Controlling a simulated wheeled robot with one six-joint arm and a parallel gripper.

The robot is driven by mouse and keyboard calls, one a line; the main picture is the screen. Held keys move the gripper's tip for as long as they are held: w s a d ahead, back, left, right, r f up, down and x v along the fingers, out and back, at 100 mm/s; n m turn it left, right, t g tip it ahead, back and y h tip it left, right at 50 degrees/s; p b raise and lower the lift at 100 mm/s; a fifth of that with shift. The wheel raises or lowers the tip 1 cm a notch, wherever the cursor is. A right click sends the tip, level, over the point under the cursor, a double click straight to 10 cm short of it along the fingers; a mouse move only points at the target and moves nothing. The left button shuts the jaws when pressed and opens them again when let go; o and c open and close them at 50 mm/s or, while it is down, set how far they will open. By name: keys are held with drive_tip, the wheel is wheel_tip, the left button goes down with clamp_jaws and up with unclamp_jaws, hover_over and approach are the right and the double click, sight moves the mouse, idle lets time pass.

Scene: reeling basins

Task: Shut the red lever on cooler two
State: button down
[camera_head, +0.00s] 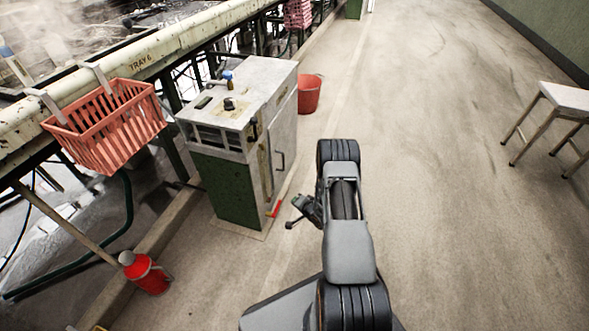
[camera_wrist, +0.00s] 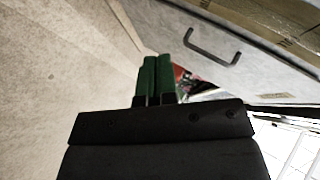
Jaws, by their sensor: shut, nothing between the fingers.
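A white and green cabinet (camera_head: 232,140) stands beside the tray line in the head view; I cannot read a label naming it cooler two. A small red bar (camera_head: 275,208), which looks like the lever, is low on its right side. In the wrist view a red patch (camera_wrist: 182,74) shows just right of the fingers, partly hidden by them, so the lever's angle is unclear. My gripper (camera_head: 299,206) is low, to the right of the red bar. Its green fingers (camera_wrist: 157,62) are shut and empty. I cannot tell whether they touch the red part.
The cabinet's door handle (camera_head: 281,162) is above the red bar; a handle also shows in the wrist view (camera_wrist: 212,52). A red bucket (camera_head: 309,94) stands behind the cabinet. A red flask (camera_head: 148,274) and a pink basket (camera_head: 108,115) are at left. The floor right is clear up to a stool (camera_head: 565,100).

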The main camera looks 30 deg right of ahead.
wheel_tip(320, 180, up, 16)
drive_tip(key=w+n+g+h+p, duration=0.2)
drive_tip(key=n+p, duration=0.1)
drive_tip(key=p, duration=0.1)
drive_tip(key=shift+w+d+f, duration=0.15)
drive_tip(key=shift+w+f, duration=0.05)
drive_tip(key=shift+w, duration=0.15)
idle(0.3)
